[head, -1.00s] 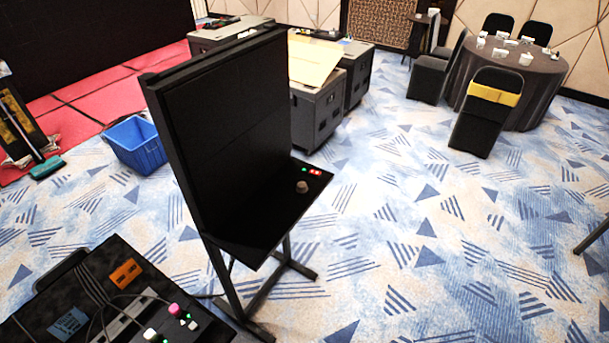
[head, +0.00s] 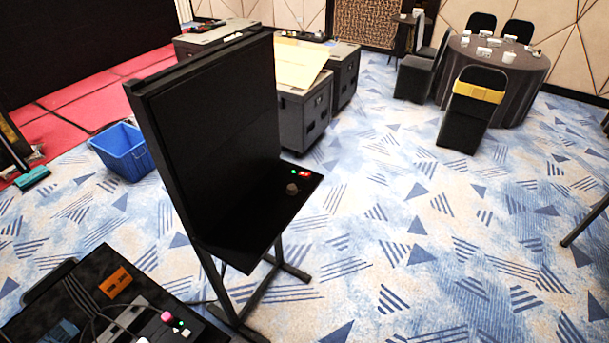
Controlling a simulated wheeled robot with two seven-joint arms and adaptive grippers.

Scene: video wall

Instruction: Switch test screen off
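The test screen (head: 215,125) is a black panel on a dark stand, standing left of centre in the head view. Its face is dark. A black shelf (head: 245,235) juts out from its lower edge. On the shelf are a green button or light (head: 293,171), a red switch or light (head: 305,174) and a round brownish knob (head: 292,189). Which of these is the screen's switch I cannot tell. Neither of my grippers is in view.
A black table (head: 85,300) with cables, an orange item and a few buttons stands at the lower left. A blue crate (head: 122,152) and grey cases (head: 305,115) stand behind the screen. A round table (head: 490,75) with chairs is at the far right. Patterned carpet (head: 400,250) lies clear right of the stand.

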